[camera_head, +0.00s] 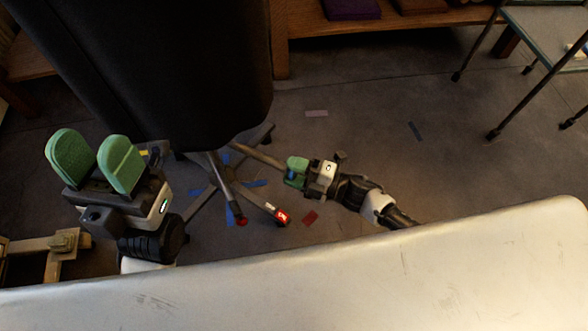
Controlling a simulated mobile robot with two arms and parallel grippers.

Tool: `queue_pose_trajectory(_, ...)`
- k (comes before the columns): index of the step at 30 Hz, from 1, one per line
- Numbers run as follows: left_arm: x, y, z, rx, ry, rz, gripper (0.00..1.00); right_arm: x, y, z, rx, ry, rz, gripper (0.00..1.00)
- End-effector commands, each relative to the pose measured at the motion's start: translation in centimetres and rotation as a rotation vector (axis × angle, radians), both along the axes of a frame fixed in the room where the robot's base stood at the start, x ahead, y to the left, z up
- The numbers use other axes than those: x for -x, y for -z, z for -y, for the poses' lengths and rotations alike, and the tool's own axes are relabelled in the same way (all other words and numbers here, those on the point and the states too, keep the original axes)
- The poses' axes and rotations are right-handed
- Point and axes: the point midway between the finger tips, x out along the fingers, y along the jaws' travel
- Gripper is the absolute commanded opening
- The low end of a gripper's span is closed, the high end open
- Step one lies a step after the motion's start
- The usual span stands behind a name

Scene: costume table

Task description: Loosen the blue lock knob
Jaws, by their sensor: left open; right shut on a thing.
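A small blue part, which looks like the blue lock knob (291,177), shows at the green fingers of my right gripper (295,171). That gripper is shut on it, low beside the stand's legs, and the fingers hide most of it. My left gripper (96,163) is open and empty at the left, its two green pads apart and pointing up. A large black form (170,70) stands on a stand with splayed legs (222,178) between the two grippers.
Blue and red tape marks (311,218) lie on the dark floor around the stand. A wooden shelf (400,22) stands at the back and a glass-topped table (545,25) at the upper right. The floor right of my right gripper is mostly clear.

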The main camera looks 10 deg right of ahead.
Motion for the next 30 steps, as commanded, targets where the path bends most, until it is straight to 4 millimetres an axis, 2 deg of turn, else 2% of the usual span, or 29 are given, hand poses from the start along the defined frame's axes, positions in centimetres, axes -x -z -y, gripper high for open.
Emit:
queue_pose_trajectory(9, 0.00, -0.02, 0.00, 0.000, 0.000, 0.000, 0.48, 0.03, 0.07, 0.06, 0.067, 0.000, 0.086, 0.21)
queue_pose_trajectory(24, -0.02, -0.01, 0.02, -0.001, 0.000, -0.002, 0.48, 0.04, 0.09, 0.04, 0.077, 0.001, 0.098, 0.21)
queue_pose_trajectory(25, -0.02, -0.01, 0.02, -0.001, 0.000, -0.002, 0.48, 0.04, 0.09, 0.04, 0.077, 0.000, 0.098, 0.46)
queue_pose_trajectory(29, -0.02, -0.01, 0.02, -0.001, 0.000, -0.002, 0.48, 0.03, 0.07, 0.03, 0.076, 0.000, 0.098, 0.66)
queue_pose_trajectory(30, -0.02, -0.01, 0.02, -0.001, 0.000, -0.002, 0.48, 0.03, 0.07, 0.03, 0.076, 0.000, 0.098, 0.68)
